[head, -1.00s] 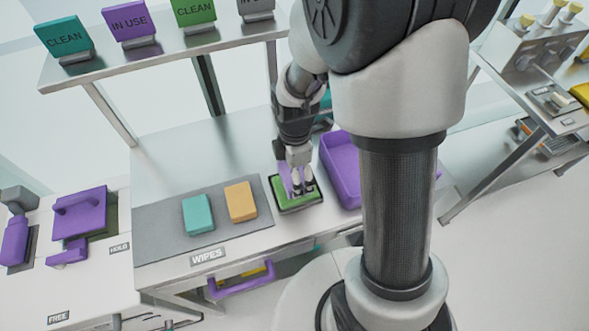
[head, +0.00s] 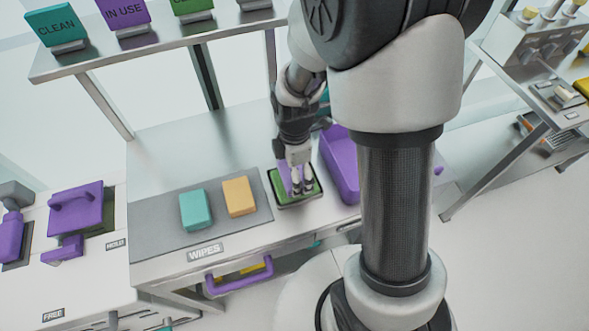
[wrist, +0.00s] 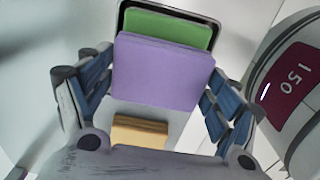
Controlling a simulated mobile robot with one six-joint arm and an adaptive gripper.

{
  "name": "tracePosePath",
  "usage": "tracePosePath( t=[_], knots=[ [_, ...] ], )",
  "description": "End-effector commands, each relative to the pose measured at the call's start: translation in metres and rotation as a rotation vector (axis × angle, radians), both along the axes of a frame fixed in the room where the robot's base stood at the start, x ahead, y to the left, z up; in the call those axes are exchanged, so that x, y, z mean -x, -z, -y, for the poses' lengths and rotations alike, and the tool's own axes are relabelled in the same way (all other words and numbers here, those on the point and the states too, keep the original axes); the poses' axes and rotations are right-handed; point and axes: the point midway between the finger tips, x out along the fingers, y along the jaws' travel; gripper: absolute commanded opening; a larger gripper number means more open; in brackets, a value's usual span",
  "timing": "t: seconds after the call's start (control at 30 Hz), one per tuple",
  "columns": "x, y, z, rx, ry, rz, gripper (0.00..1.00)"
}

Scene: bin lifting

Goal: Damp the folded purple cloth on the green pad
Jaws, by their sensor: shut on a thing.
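The folded purple cloth (wrist: 164,72) is a flat block between the fingers of my gripper (wrist: 158,98) in the wrist view. My gripper is shut on it. In the head view, my gripper (head: 300,188) points down over the green pad (head: 284,190), and the cloth (head: 284,174) shows only as a purple strip beside the fingers. The green pad sits in a dark-rimmed tray on the bench. It also shows past the cloth in the wrist view (wrist: 168,27). Whether the cloth touches the pad cannot be told.
A teal block (head: 195,210) and an orange block (head: 239,196) lie on the grey mat (head: 160,232) left of the pad. A purple bin (head: 340,165) stands close on the right. A shelf with signs (head: 160,47) runs behind. My arm hides part of the bench.

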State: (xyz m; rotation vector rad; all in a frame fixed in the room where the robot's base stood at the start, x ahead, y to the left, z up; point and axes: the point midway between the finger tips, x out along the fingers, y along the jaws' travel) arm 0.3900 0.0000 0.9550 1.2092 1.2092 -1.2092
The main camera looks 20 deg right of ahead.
Motion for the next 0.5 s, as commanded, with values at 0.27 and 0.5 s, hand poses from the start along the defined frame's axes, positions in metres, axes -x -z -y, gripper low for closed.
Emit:
tracePosePath(
  t=[0.27, 0.5],
  knots=[
    [0.0, 0.0032, 0.0, 0.0, 0.0, 0.0, 0.64],
    [0.0, 0.0061, 0.0, 0.0, 0.0, 0.0, 0.64]
  ],
)
